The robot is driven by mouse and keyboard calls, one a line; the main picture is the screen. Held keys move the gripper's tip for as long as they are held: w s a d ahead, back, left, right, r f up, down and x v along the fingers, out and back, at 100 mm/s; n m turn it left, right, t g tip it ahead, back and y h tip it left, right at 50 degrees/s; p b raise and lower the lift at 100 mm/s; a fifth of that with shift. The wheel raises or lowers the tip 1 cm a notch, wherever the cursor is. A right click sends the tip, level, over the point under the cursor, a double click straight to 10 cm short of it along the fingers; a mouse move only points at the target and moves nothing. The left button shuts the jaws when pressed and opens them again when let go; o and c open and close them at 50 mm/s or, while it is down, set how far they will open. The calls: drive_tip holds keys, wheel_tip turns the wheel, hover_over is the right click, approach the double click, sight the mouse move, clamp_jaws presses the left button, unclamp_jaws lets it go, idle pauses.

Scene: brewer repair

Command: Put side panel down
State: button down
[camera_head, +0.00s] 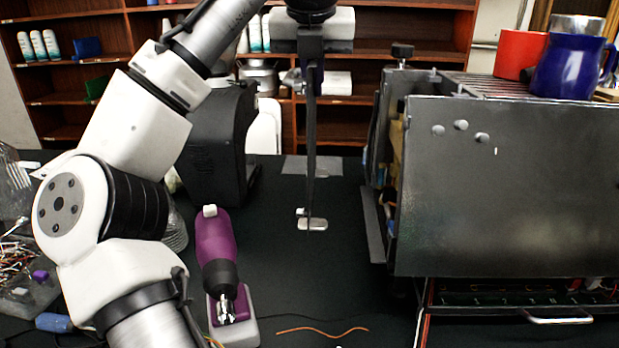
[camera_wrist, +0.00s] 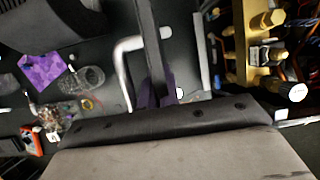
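My gripper (camera_head: 311,72) is at the top middle of the head view, pointing down. It is shut on the side panel (camera_head: 311,135), a thin dark plate seen nearly edge-on and hanging upright below the fingers. Its lower end is near a small light metal piece (camera_head: 312,224); I cannot tell whether they touch. In the wrist view the panel (camera_wrist: 149,38) is a dark narrow strip running up from the fingers (camera_wrist: 160,92). The brewer (camera_head: 515,185) stands right of the panel, apart from it. Its side facing the panel is open, showing brass fittings (camera_wrist: 259,50).
A purple power tool (camera_head: 215,245) stands at the front left, and a black machine (camera_head: 218,145) behind it. A red mug (camera_head: 519,53) and a blue mug (camera_head: 570,66) stand on the brewer. An orange wire (camera_head: 322,331) lies in front. Dark table between tool and brewer is mostly clear.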

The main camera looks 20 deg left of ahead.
sight(311, 110)
wheel_tip(311, 110, down, 14)
drive_tip(key=shift+f, duration=0.35)
idle(0.4)
drive_tip(key=c, duration=1.9)
unclamp_jaws()
drive_tip(key=shift+o, duration=1.3)
drive_tip(key=v, duration=1.2)
drive_tip(key=shift+b, duration=0.3)
drive_tip(key=shift+s, duration=0.15)
